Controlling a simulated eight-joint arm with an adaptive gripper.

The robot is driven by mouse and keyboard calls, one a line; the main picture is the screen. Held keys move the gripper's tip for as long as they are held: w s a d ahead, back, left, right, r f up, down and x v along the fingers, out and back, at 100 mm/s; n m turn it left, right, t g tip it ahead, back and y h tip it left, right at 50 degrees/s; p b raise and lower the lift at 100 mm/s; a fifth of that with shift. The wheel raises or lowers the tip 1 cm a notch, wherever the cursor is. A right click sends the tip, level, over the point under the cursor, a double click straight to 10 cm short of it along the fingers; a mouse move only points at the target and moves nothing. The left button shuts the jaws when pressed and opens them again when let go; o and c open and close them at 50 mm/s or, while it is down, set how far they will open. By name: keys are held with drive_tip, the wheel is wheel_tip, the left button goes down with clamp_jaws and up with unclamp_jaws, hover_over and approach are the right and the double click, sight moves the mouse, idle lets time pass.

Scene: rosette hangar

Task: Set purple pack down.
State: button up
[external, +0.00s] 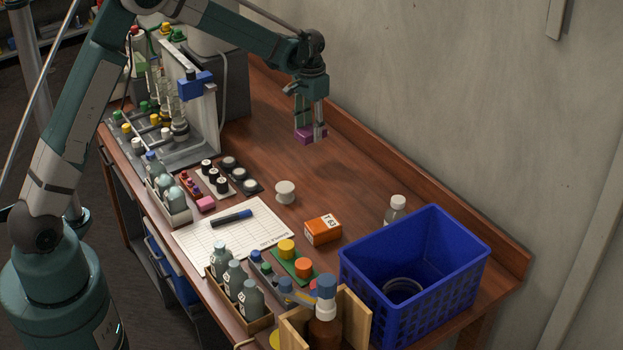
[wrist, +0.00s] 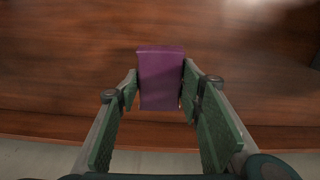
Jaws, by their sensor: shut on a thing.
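The purple pack (external: 307,133) is a small box held between the fingers of my gripper (external: 311,128) over the back part of the wooden table. In the wrist view, the purple pack (wrist: 161,80) sits between the two green-padded fingertips of my gripper (wrist: 160,88), which press on its sides. Bare wood lies around it. The pack appears to be above the table, with a faint shadow on the wood, but the exact gap cannot be told.
The wooden table (external: 262,125) is clear around the pack. A back ledge and wall run behind it. A white round piece (external: 285,192), an orange box (external: 323,230) and a blue basket (external: 415,262) stand nearer the front. A rack with bottles (external: 180,130) stands left.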

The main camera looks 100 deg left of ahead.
drive_tip(key=b, duration=0.2)
hover_over(344, 194)
drive_tip(key=shift+r+m, duration=0.1)
drive_tip(key=shift+m, duration=0.2)
drive_tip(key=shift+f+b, duration=0.35)
drive_tip(key=shift+f, duration=2.8)
drive_tip(key=shift+f, duration=0.1)
drive_tip(key=shift+f, duration=1.75)
drive_tip(key=shift+f, duration=0.15)
drive_tip(key=o, duration=0.9)
